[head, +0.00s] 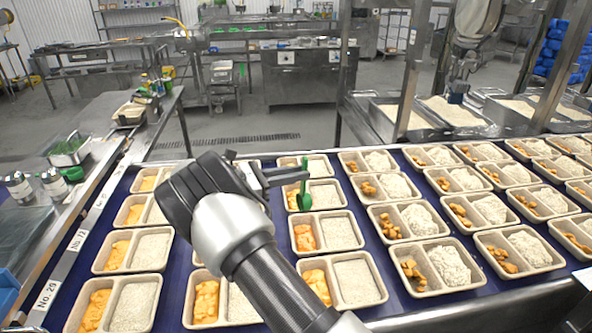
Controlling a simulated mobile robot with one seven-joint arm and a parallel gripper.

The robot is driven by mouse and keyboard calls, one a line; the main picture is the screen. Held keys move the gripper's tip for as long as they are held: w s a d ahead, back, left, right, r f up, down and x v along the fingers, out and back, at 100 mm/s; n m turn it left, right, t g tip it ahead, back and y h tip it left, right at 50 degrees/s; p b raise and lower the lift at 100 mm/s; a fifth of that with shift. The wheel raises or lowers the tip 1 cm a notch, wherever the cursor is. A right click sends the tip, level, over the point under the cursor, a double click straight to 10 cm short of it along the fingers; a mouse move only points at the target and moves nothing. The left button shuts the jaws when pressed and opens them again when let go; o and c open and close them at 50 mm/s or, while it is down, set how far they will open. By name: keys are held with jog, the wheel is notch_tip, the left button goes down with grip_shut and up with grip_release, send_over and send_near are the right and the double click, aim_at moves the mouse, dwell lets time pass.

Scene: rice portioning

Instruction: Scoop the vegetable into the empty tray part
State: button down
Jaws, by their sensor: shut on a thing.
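My gripper (276,178) is in the middle of the picture, shut on a green scoop (304,192). The scoop hangs down over the trays in the middle columns, its lower end over the left part of a tray (342,194). What the scoop carries is too small to tell, and it hides much of that left part. Most trays have two parts, with orange vegetable (304,238) in the left and pale rice (338,232) in the right. I cannot make out a clearly empty tray part.
Rows of filled trays cover the blue belt (388,304), with little free room. On the left side table are metal shakers (53,184) and a container of greens (69,150). Metal posts (412,70) and rice bins (455,112) stand behind on the right.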

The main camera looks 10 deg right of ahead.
jog(key=r+y+p, duration=0.1)
jog(key=y+p, duration=0.1)
jog(key=y, duration=0.1)
jog(key=shift+d+r+g+p, duration=0.1)
jog(key=shift+r+g+p, duration=0.3)
jog(key=g+y, duration=0.1)
jog(key=y, duration=0.2)
jog(key=g+y, duration=0.1)
jog(key=y, duration=0.3)
jog(key=r+y, duration=0.1)
jog(key=y, duration=0.3)
jog(key=shift+g+b, duration=0.35)
jog(key=shift+g, duration=0.05)
jog(key=shift+f, duration=0.1)
